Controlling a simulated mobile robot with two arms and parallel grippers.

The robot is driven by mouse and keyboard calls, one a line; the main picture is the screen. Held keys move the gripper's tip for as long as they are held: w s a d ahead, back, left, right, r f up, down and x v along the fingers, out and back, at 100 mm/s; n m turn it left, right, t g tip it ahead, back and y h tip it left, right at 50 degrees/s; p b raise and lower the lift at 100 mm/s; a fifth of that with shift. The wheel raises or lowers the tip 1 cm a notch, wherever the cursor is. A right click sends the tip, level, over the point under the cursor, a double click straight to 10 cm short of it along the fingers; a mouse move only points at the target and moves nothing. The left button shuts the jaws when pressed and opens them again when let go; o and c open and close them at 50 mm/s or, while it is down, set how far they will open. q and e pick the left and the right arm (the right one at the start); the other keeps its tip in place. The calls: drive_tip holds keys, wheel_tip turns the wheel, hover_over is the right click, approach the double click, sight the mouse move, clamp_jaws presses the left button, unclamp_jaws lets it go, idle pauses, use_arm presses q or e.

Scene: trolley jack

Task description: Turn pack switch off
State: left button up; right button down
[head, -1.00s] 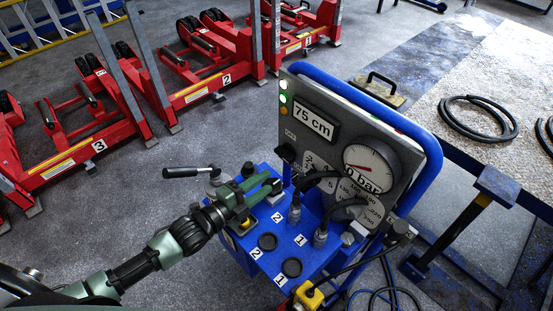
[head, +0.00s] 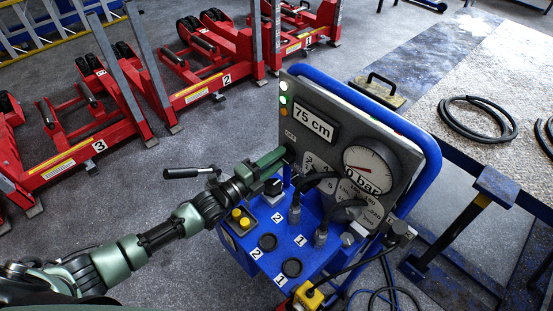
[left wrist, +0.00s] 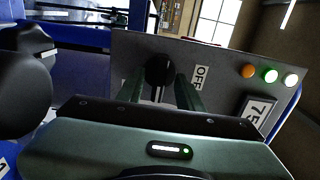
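The pack switch is a black knob (left wrist: 158,70) on the grey panel (left wrist: 210,62), with an OFF label (left wrist: 200,78) on its right in the left wrist view. My left gripper (left wrist: 160,76) has its green fingers on either side of the knob, with visible gaps, so it looks open. In the head view my left gripper (head: 287,156) reaches the panel's left edge below the OFF label and mostly hides the knob. My right gripper is not in view.
The blue console (head: 285,250) carries cable plugs, caps and a yellow-button box (head: 241,217) under my left arm. A lever with a black handle (head: 190,171) stands to its left. White, green and orange lamps (head: 284,99) show on the panel, with a gauge (head: 369,170) reading 0 bar.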

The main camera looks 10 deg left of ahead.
use_arm(q)
clamp_jaws()
drive_tip(key=shift+n, duration=0.3)
drive_tip(key=shift+f+n, duration=0.1)
drive_tip(key=shift+n, duration=8.6)
unclamp_jaws()
